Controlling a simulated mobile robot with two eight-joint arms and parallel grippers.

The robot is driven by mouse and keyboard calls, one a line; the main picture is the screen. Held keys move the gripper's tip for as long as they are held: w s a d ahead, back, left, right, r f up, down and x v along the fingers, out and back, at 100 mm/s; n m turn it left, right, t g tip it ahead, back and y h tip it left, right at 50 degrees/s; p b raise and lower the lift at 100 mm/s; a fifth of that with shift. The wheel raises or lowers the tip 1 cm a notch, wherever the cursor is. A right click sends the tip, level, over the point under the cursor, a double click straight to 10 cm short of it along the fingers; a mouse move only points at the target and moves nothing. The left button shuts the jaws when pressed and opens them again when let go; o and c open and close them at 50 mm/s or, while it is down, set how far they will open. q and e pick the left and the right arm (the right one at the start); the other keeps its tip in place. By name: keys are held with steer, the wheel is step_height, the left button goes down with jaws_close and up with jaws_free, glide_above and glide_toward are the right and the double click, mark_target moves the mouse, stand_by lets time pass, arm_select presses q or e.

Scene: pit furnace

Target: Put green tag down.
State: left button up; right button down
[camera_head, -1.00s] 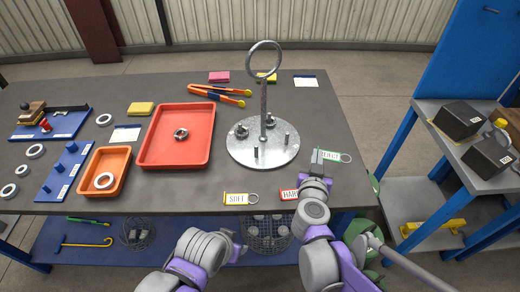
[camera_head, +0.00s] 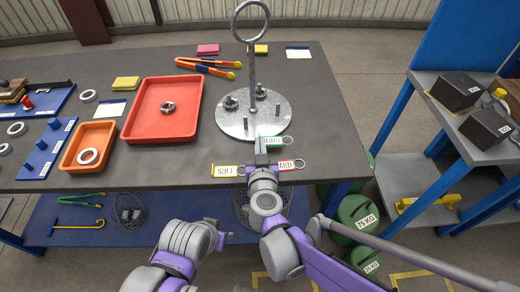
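The green tag (camera_head: 271,141) with its metal ring is at the front edge of the round steel fixture plate (camera_head: 228,122). My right gripper (camera_head: 262,150) reaches over the table's front edge and its fingers meet the green tag's left end, seemingly shut on it. I cannot tell whether the tag touches the table or plate. A yellow SOFT tag (camera_head: 226,170) and a red tag (camera_head: 289,165) lie on the table on either side of my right gripper, which partly covers the red one. My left gripper (camera_head: 226,236) is low in front of the table, its fingers not clear.
The fixture has a tall post with a ring (camera_head: 251,20) and several short pins. A red tray (camera_head: 138,128) and an orange tray (camera_head: 68,158) stand to the left. The table (camera_head: 325,120) is clear right of the plate. A blue-framed shelf (camera_head: 400,140) stands further right.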

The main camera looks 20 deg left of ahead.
steer(key=shift+f, duration=1.15)
steer(key=shift+f+b, duration=0.2)
steer(key=shift+b, duration=0.15)
steer(key=c, duration=1.1)
jaws_free()
steer(key=shift+r, duration=0.15)
steer(key=shift+s+r, duration=0.1)
steer(key=shift+r, duration=0.05)
steer(key=p+v, duration=0.1)
steer(key=v, duration=1)
steer(key=shift+s+d, duration=0.15)
steer(key=shift+s, duration=0.2)
